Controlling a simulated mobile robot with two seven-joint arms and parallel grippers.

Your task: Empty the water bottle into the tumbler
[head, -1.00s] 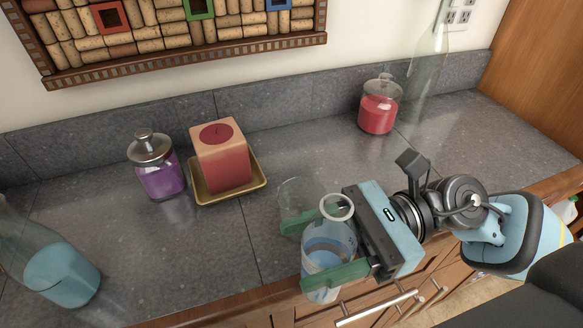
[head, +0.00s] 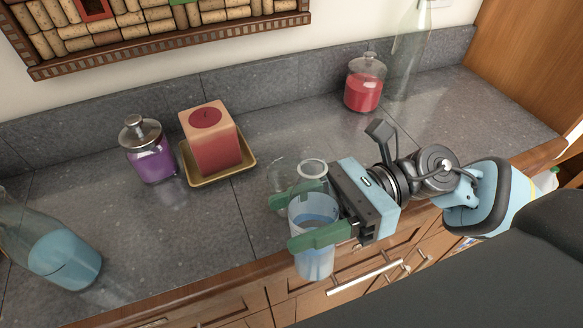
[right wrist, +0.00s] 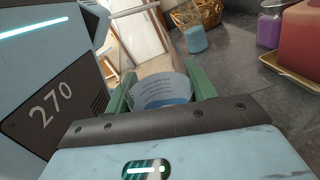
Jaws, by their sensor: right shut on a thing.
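The water bottle (head: 314,262) is clear, with a bluish lower part and a round open mouth. It looks about upright. My right gripper (head: 305,218) is shut on it, one green finger on each side, at the counter's front edge. The bottle also shows between the fingers in the right wrist view (right wrist: 160,88). The tumbler (head: 281,176) is a clear glass on the counter, just behind and left of the bottle's top. It is faint and partly hidden by the bottle and the gripper. My left gripper is not in view.
A red candle (head: 216,150) on a gold tray (head: 205,182) and a purple jar (head: 152,162) stand farther back on the counter. A bottle with blue liquid (head: 62,260) is at left. A red jar (head: 364,90) and tall clear bottle (head: 408,55) are at back right.

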